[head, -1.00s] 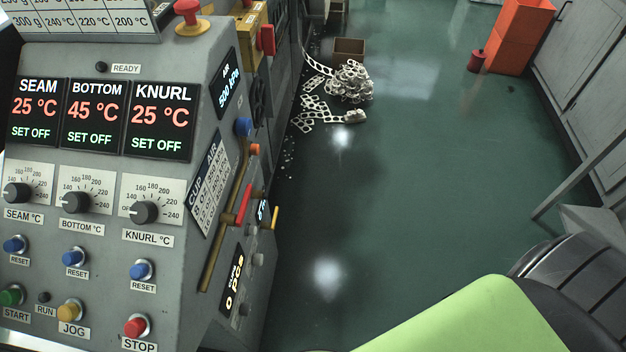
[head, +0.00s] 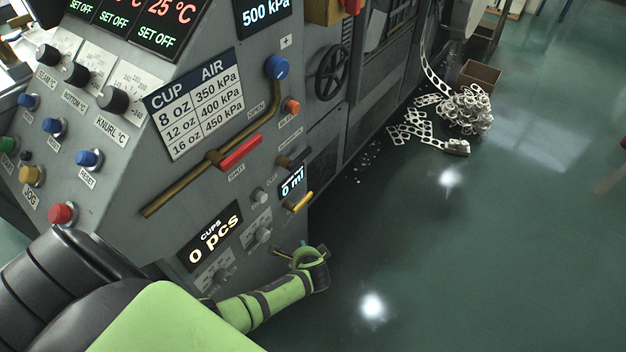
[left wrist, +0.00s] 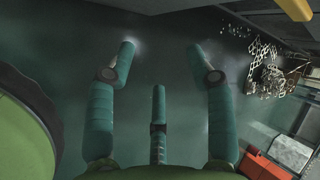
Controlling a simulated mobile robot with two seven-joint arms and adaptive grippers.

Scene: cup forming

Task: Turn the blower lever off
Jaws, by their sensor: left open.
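The side of the grey machine carries several controls in the head view. A yellow-handled lever (head: 299,203) sticks out near the panel's right edge, below a small "0 ml" display. A red-handled lever (head: 240,152) sits on the brass pipe, between the labels OPEN and SHUT. I cannot read a blower label, so I cannot tell which control is the blower lever. My left gripper (head: 302,254) is below the yellow lever, apart from it. In the left wrist view its fingers (left wrist: 160,58) are spread and empty. A yellow piece (left wrist: 295,8) shows at the top right there. My right gripper is not seen.
An orange knob (head: 291,105), a blue knob (head: 277,67) and a black handwheel (head: 333,73) sit above the levers. White scrap webbing (head: 464,110) lies on the floor by a brown box (head: 480,74). Green floor (head: 500,250) to the right is clear.

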